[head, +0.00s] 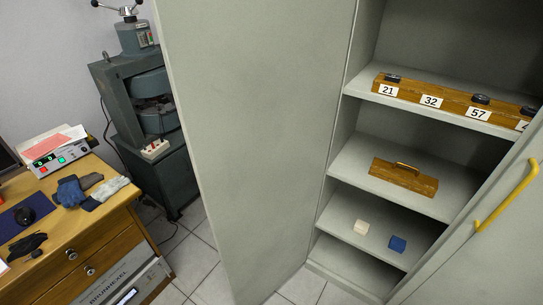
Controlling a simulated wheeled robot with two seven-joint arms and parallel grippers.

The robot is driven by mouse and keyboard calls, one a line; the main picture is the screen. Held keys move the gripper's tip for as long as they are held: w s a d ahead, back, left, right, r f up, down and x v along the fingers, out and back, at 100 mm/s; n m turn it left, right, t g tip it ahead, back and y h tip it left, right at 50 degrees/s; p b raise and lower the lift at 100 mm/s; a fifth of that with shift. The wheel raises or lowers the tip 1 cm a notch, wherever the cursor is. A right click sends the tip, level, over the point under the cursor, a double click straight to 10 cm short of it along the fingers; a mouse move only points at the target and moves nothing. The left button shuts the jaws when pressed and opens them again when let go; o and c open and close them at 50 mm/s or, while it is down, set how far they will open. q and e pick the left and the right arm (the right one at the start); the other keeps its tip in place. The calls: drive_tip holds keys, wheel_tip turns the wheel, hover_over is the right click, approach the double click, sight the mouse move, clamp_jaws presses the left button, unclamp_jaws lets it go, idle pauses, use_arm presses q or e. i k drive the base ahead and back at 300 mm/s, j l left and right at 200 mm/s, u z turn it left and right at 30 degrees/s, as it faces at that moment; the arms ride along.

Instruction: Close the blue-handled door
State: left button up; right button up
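A tall grey cabinet door (255,140) stands wide open on the left side of a grey cabinet. It shows a plain face with no handle on it. No blue handle is visible in the head view; the door's other face is hidden. A second grey door (480,265) at the right carries a yellow handle (507,196) and covers the right part of the cabinet. Neither of my grippers is in view.
Left of the open door stand a green-grey machine (125,85) and a wooden desk (95,225). Tiled floor (200,255) shows between desk and door.

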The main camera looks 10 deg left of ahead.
sight(256, 85)
drive_tip(key=j+z, duration=0.3)
drive_tip(key=j, duration=0.25)
drive_tip(key=k+j+z, duration=0.1)
drive_tip(key=j+z, duration=0.25)
drive_tip(key=j, duration=0.25)
drive_tip(key=k+j+z, duration=0.1)
drive_tip(key=j+z, duration=0.2)
drive_tip(key=j, duration=0.25)
drive_tip(key=i+j+z, duration=0.25)
drive_tip(key=j, duration=0.2)
drive_tip(key=j+z, duration=0.25)
drive_tip(key=j, duration=0.2)
drive_tip(key=j+z, duration=0.2)
drive_tip(key=j, duration=0.3)
